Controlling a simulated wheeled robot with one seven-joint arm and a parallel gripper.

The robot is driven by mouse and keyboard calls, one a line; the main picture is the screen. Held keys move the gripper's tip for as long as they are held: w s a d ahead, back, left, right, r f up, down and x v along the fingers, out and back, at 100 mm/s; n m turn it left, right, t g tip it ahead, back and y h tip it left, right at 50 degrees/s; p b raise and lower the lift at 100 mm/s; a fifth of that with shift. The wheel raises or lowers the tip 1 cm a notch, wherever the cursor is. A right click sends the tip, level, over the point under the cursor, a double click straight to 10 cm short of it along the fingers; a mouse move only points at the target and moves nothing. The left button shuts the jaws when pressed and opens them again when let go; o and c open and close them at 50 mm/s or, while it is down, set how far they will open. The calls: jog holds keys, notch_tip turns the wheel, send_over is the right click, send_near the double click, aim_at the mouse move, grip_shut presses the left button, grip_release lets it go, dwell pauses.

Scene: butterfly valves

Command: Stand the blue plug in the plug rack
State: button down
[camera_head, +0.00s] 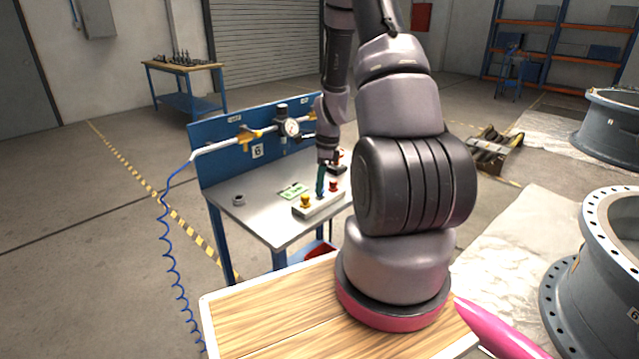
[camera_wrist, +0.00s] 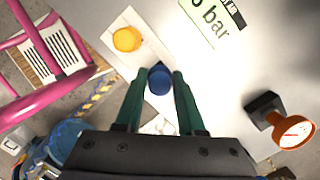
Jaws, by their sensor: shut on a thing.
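The blue plug (camera_wrist: 160,80) is between the two green fingers of my gripper (camera_wrist: 158,76), which is shut on it. The white plug rack (camera_head: 321,205) lies on the grey bench top; it also shows in the wrist view (camera_wrist: 118,24). A yellow plug (camera_head: 305,202) stands at its near end and a red plug (camera_head: 333,186) at its far end. In the head view my gripper (camera_head: 321,190) points down over the rack's middle, between these two plugs. The blue plug's lower end is hidden, so I cannot tell whether it is seated or just above the rack.
A green-and-white "bar" label (camera_head: 292,191) lies beside the rack. A grey ring-like part (camera_head: 239,200) sits at the bench's left. An orange round-headed thing on a dark block (camera_wrist: 293,131) stands to the right. A blue back panel (camera_head: 220,160) with a gauge (camera_head: 291,128) edges the bench.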

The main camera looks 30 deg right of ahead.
jog(key=shift+f, duration=0.95)
dwell(1.3)
grip_release()
dwell(0.4)
jog(key=shift+r, duration=0.1)
jog(key=shift+r, duration=3.7)
